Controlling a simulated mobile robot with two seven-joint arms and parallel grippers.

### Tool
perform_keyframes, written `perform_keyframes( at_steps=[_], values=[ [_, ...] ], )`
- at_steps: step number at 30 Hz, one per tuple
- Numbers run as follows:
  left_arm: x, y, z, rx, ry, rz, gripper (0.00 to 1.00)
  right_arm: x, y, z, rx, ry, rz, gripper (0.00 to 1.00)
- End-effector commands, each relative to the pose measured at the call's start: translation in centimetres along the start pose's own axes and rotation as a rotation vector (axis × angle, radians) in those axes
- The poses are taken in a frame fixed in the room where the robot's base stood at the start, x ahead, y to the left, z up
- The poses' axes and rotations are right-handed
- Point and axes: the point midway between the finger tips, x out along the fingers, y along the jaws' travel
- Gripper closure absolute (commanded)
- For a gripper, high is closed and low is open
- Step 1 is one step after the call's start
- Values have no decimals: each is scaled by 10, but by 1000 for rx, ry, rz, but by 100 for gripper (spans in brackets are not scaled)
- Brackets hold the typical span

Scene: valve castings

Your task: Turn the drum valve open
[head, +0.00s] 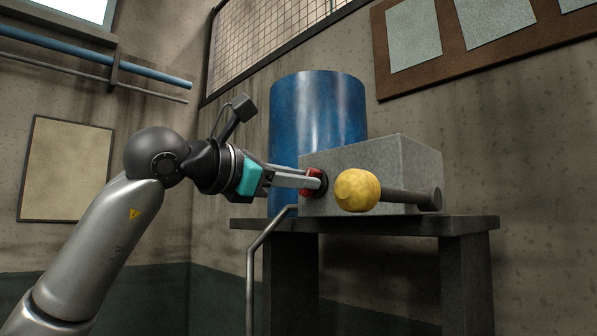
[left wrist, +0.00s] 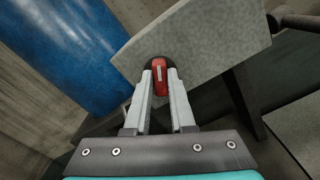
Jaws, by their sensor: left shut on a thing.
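The drum valve shows as a red handle (head: 312,182) on a dark round base, on the left face of a grey block (head: 370,170). A blue drum (head: 318,120) stands behind the block. My left gripper (head: 308,181) reaches in from the left and is shut on the red handle. In the left wrist view the handle (left wrist: 160,78) sits between the two fingertips, with a pale mark on its front. The fingers hide part of the handle. My right gripper is not in view.
The block rests on a dark table (head: 380,226). A yellow knob (head: 357,190) on a dark rod (head: 410,197) sticks out by the block's front. A bent grey pipe (head: 252,270) runs below my left gripper. A brown-framed board (head: 480,40) hangs on the wall.

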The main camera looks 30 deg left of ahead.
Motion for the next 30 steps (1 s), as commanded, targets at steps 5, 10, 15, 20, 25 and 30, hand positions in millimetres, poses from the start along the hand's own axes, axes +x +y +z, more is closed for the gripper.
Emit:
perform_keyframes(
  at_steps=[5,10,15,20,25,30],
  values=[
    [0,0,1,170,1,0,100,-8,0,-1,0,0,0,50],
    [0,-1,1,332,1,0,100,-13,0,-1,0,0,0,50],
    [0,-2,0,494,0,0,100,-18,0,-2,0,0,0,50],
    [0,-3,0,643,1,0,100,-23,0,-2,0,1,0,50],
    [0,-3,-1,789,0,0,100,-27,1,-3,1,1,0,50],
    [0,-4,-2,908,0,0,100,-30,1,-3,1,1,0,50]
  ],
)
